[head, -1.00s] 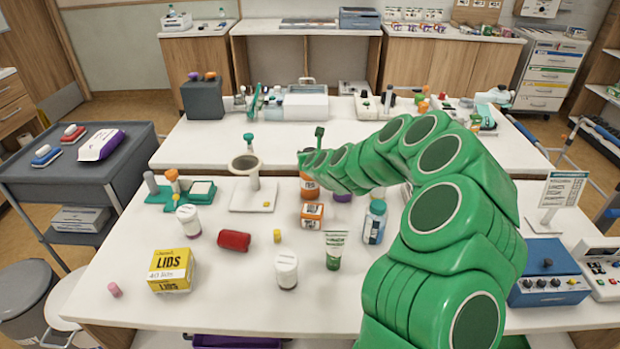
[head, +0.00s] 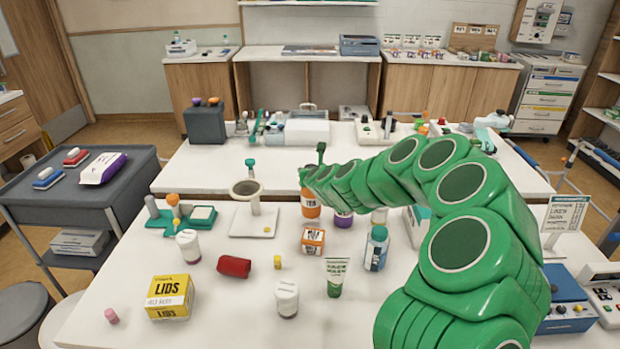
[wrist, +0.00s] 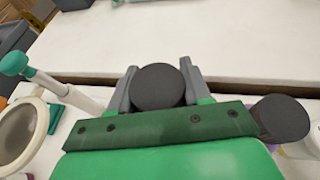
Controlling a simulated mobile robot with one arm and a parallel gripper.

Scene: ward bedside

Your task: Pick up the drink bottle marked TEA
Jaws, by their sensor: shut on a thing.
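The orange bottle (head: 310,207) stands upright at the back of the near white table; its small label seems to read TEA. In the wrist view its round dark cap (wrist: 158,87) sits between the two grey fingers of my gripper (wrist: 158,90), which touch it on both sides. In the head view my gripper (head: 306,180) is at the bottle's top, and my green hand hides the cap. I cannot tell whether the bottle's base is clear of the table.
A purple bottle (head: 343,220) stands close to the right; its dark cap (wrist: 281,118) shows in the wrist view. An orange-and-white box (head: 313,240) is in front, a blue bottle (head: 376,249) front right. A beige-ringed stand (head: 246,189) is left.

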